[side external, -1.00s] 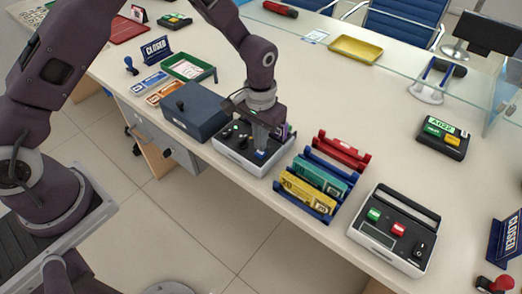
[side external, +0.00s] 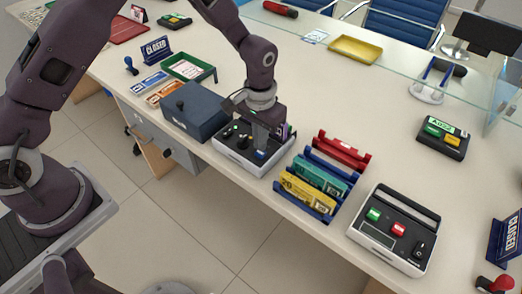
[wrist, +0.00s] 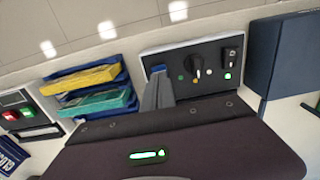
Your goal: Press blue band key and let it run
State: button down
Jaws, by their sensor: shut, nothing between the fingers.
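The grey-and-white banding machine (side external: 229,160) stands at the counter's front edge, with a dark top panel. Its blue key (side external: 261,154) is at the panel's right end, directly under my fingertips. My gripper (side external: 262,147) points down over that end, shut and empty. In the wrist view, the shut fingers (wrist: 157,92) reach to the blue key (wrist: 158,69) and cover part of it. I cannot tell whether they touch it. The panel also has a black knob (wrist: 196,64), small coloured lamps and a black switch with a green light (wrist: 228,76).
A dark blue box (side external: 196,110) stands close on the machine's left. A rack with yellow, teal and red bundles (side external: 314,185) stands close on its right. Farther right is a second device with green and red keys (side external: 393,228). The counter behind the machine is clear.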

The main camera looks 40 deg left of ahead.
jog(key=shift+f, duration=1)
dwell(0.4)
notch_tip(320, 180, up, 9)
dwell(0.7)
